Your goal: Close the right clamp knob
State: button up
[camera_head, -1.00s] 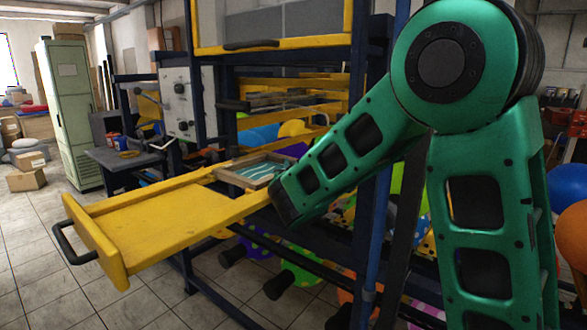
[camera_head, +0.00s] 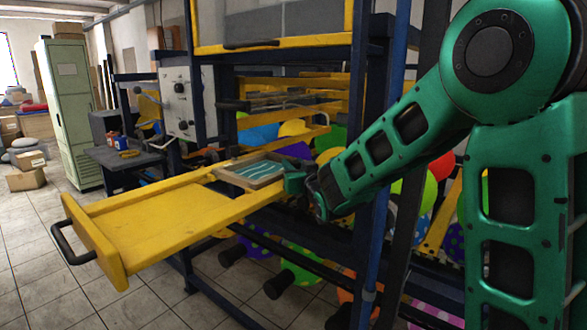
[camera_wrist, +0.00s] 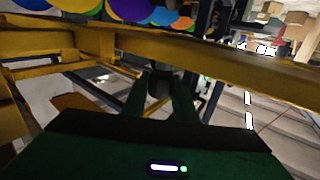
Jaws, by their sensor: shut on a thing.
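My gripper (camera_head: 292,180) is beside the right end of the wood-framed screen (camera_head: 250,173) on the yellow drawer in the head view. In the wrist view its two green fingers (camera_wrist: 160,80) are on either side of a small dark cylindrical knob (camera_wrist: 160,88), shut on it. The knob is below a yellow rail (camera_wrist: 230,55) in that picture. In the head view the knob is hidden by my gripper, so I cannot tell how far it is turned.
The yellow drawer (camera_head: 165,225) is pulled out to the left, with a black handle (camera_head: 72,245) at its end. A dark blue upright post (camera_head: 372,160) stands right by my forearm. Balloons hang behind and below the rack.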

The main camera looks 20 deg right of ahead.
aim_at(293, 162)
jog(key=shift+d+f, duration=0.1)
jog(key=shift+f, duration=0.05)
jog(key=o, duration=1.1)
jog(key=shift+c, duration=0.2)
jog(key=shift+r, duration=0.2)
jog(key=shift+r, duration=0.2)
jog(key=r, duration=0.4)
jog(key=shift+s+a, duration=0.1)
jog(key=shift+a, duration=0.25)
jog(key=s+a+r, duration=0.5)
jog(key=a+r, duration=0.1)
jog(key=a, duration=0.3)
jog(key=shift+s+a+r, duration=0.15)
jog(key=shift+s, duration=0.25)
